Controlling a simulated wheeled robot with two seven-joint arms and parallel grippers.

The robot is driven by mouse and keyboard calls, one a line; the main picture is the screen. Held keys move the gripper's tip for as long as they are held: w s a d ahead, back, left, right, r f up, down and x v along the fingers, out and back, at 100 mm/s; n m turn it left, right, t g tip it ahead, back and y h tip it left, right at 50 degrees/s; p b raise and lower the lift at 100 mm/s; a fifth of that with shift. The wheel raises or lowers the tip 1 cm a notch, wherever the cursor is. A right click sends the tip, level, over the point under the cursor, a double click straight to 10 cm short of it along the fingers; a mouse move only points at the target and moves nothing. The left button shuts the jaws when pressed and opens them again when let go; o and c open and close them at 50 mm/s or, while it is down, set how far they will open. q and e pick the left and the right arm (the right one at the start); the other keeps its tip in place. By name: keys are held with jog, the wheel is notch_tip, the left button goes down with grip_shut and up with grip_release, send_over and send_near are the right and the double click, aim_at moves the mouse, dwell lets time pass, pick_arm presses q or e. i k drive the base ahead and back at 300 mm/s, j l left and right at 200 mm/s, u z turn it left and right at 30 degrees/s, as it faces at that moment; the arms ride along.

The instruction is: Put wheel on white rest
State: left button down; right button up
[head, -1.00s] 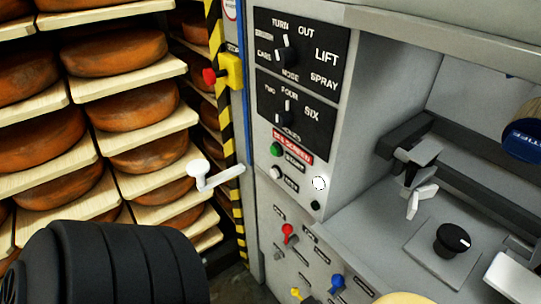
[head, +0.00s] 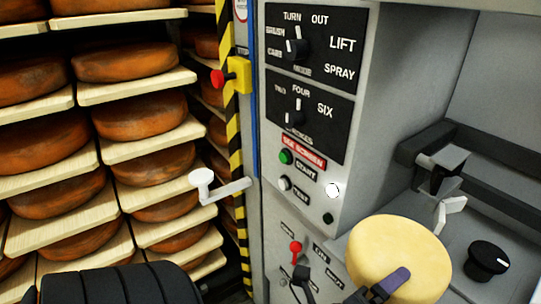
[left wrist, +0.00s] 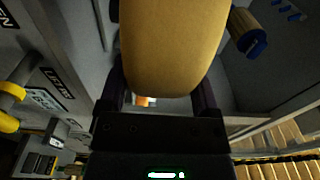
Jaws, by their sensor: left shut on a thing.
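A pale yellow cheese wheel (head: 400,258) is held in the air at the lower right of the head view, in front of the machine's bay. My left gripper (head: 394,284) is shut on its near edge; one dark finger shows there. In the left wrist view the wheel (left wrist: 172,45) stands between both fingers of the gripper (left wrist: 160,92). A small white angled piece (head: 450,209), possibly the white rest, shows in the bay just behind and above the wheel, apart from it as far as I can tell. The wheel hides part of the bay floor. My right gripper is not in view.
A grey-black bracket (head: 443,163) and a black knob (head: 487,259) are in the bay near the wheel. The control panel (head: 305,110) stands left of the bay, with a white-ended lever (head: 216,187) beside it. Racks of brown cheeses (head: 130,115) fill the left.

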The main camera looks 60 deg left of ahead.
aim_at(201, 175)
jog(key=k+j+u, duration=0.1)
jog(key=j+u, duration=0.2)
jog(key=u, duration=0.15)
jog(key=i+j+u, duration=0.2)
jog(key=u, duration=0.25)
jog(key=i+j+u, duration=0.1)
jog(key=i+u, duration=0.2)
jog(key=u, duration=0.15)
